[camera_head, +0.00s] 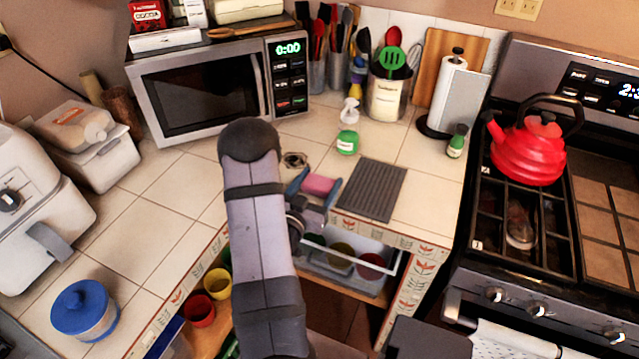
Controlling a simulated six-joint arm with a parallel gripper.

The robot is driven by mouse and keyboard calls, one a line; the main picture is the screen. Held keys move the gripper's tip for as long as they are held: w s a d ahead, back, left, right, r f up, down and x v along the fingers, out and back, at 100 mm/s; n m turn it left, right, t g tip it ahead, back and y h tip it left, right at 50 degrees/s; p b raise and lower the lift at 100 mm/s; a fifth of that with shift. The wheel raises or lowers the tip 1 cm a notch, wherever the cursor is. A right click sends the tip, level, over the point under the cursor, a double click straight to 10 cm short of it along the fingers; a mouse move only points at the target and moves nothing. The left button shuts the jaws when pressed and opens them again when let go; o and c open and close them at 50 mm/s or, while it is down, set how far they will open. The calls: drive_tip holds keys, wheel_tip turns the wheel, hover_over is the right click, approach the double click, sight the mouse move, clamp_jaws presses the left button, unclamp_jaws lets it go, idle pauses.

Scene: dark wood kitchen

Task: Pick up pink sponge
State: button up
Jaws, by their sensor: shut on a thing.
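The pink sponge (319,185) is a small pink block over the tiled counter, near the corner in the middle of the view. My gripper (317,181) reaches it from the near side, with one blue finger on its left and one on its right. The fingers are shut on the sponge. My arm hides part of the counter and the gripper's base. I cannot tell whether the sponge touches the counter or is slightly above it.
A dark ribbed mat (373,192) lies just right of the sponge. The microwave (205,90) is at the back left. An open drawer with cups (345,262) sits below the counter edge. A red kettle (528,152) is on the stove.

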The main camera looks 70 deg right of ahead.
sight(319, 182)
drive_tip(key=shift+r, duration=0.1)
drive_tip(key=shift+r, duration=4.9)
wheel_tip(319, 182, up, 2)
drive_tip(key=shift+r+p, duration=0.2)
drive_tip(key=shift+p, duration=0.8)
